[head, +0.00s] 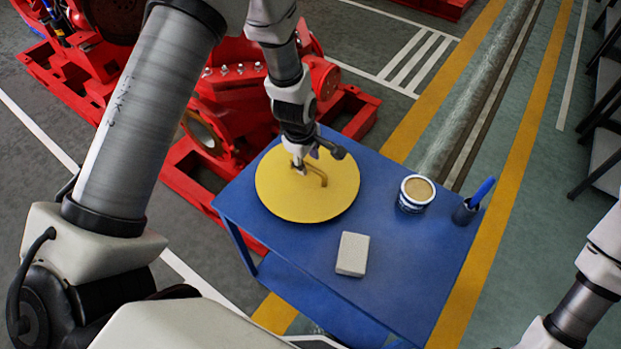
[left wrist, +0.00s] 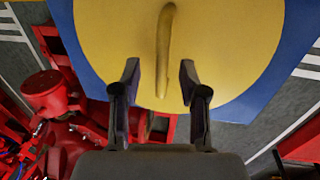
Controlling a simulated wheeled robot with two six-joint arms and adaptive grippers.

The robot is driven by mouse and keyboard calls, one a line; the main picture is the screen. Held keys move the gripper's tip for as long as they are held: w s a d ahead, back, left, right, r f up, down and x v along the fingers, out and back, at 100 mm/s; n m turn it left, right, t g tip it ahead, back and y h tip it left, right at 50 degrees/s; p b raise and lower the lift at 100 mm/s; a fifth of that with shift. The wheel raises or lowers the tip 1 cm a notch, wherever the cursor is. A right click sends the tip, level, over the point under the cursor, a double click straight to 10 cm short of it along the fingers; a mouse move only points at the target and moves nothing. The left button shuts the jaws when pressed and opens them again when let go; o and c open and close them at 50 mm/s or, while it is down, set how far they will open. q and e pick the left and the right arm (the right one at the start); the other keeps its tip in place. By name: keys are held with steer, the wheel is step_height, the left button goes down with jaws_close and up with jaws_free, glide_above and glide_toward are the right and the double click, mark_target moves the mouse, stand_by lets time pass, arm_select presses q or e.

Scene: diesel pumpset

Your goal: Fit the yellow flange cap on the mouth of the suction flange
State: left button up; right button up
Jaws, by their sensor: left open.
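The yellow flange cap (head: 283,200) is a round disc with a bar handle (left wrist: 165,50) on top. It lies flat on the blue table (head: 395,262). My left gripper (head: 302,167) is over the cap at its handle. In the left wrist view, the open fingers of my left gripper (left wrist: 158,85) stand on either side of the handle, with gaps on both sides. The suction flange seems to be the round opening (head: 203,133) on the red pumpset, left of the table. My right gripper is out of view; only part of my right arm shows at the lower right.
A white block (head: 353,254), an open tin (head: 415,193) and a dark cup (head: 465,211) with a blue pen-like item stand on the table. The red pumpset (head: 235,95) and its base frame sit close behind the table's left edge. Dark shelving (head: 600,120) is at the far right.

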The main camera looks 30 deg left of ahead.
mark_target(307, 165)
arm_select(q)
steer(key=f+b, duration=0.2)
steer(key=f, duration=0.1)
steer(key=shift+w+f, duration=0.2)
steer(key=shift+f, duration=0.1)
steer(key=shift+a+r, duration=0.1)
steer(key=shift+r, duration=0.1)
jaws_close()
steer(key=shift+r+p, duration=0.1)
steer(key=shift+p, duration=0.2)
